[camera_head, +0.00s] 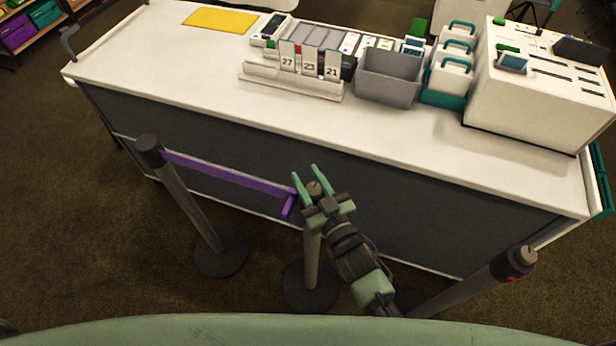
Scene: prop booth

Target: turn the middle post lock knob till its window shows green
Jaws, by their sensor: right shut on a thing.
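The middle post (312,262) stands in front of the counter, upright on a round dark base. Its lock knob (314,188) is a small grey piece on top. My right gripper (306,178) comes from the lower right, with its two green fingers on either side of the knob, shut on it. The window of the middle post is hidden by the gripper, so its colour cannot be seen. My left gripper is not in view.
A purple belt (225,173) runs from the left post (187,200) to the middle post. The right post (480,283) shows a red window (515,278). The white counter (190,62) behind carries a grey bin (388,88), number cards and a large white box (535,105).

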